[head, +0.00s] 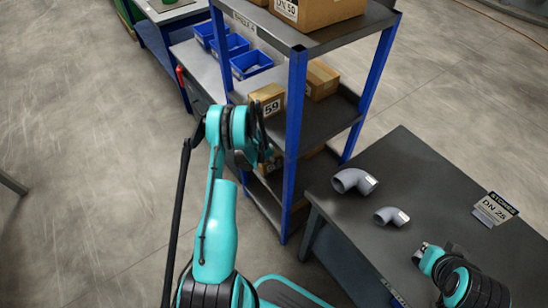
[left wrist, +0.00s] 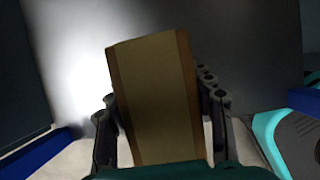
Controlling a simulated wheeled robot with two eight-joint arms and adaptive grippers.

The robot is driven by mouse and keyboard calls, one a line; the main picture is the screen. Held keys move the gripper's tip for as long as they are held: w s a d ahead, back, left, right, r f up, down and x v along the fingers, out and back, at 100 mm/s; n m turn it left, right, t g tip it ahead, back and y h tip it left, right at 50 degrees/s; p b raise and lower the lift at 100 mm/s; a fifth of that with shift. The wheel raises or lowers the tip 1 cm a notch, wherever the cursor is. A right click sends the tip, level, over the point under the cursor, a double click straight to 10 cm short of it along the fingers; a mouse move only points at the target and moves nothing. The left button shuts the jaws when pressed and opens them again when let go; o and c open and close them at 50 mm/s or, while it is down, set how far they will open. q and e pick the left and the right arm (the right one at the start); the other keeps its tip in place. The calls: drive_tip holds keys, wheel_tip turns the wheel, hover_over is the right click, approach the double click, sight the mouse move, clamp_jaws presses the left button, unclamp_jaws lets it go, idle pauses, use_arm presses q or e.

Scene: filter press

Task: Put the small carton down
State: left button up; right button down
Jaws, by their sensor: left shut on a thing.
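In the left wrist view a small brown carton (left wrist: 155,75) stands between the two fingers of my left gripper (left wrist: 160,108), which is shut on it. A grey metal surface lies behind the carton; I cannot tell whether the carton touches it. The left fingers are mostly hidden there by the arm. My right gripper (head: 422,253) is over the dark table at the lower right; its opening is not clear.
Another carton (head: 320,80) sits on the same shelf level, and a bigger one (head: 318,10) on top. Blue bins (head: 250,64) stand on a bench behind. Two grey pipe elbows (head: 354,181) and a DN 25 sign (head: 494,208) are on the dark table (head: 420,165).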

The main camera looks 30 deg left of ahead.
sight(262, 159)
use_arm(q)
drive_tip(key=shift+s+f, duration=0.1)
drive_tip(key=shift+f, duration=0.5)
drive_tip(key=shift+s+a, duration=0.15)
drive_tip(key=shift+a, duration=0.1)
drive_tip(key=shift+d, duration=0.2)
drive_tip(key=o, duration=1.5)
use_arm(e)
drive_tip(key=shift+s+a+f, duration=0.2)
drive_tip(key=shift+s+a, duration=0.2)
use_arm(q)
drive_tip(key=p+v, duration=0.4)
drive_tip(key=v, duration=0.8)
drive_tip(key=shift+r, duration=0.1)
use_arm(e)
wheel_tip(262, 159, up, 4)
drive_tip(key=shift+r, duration=0.1)
use_arm(q)
drive_tip(key=shift+s, duration=0.1)
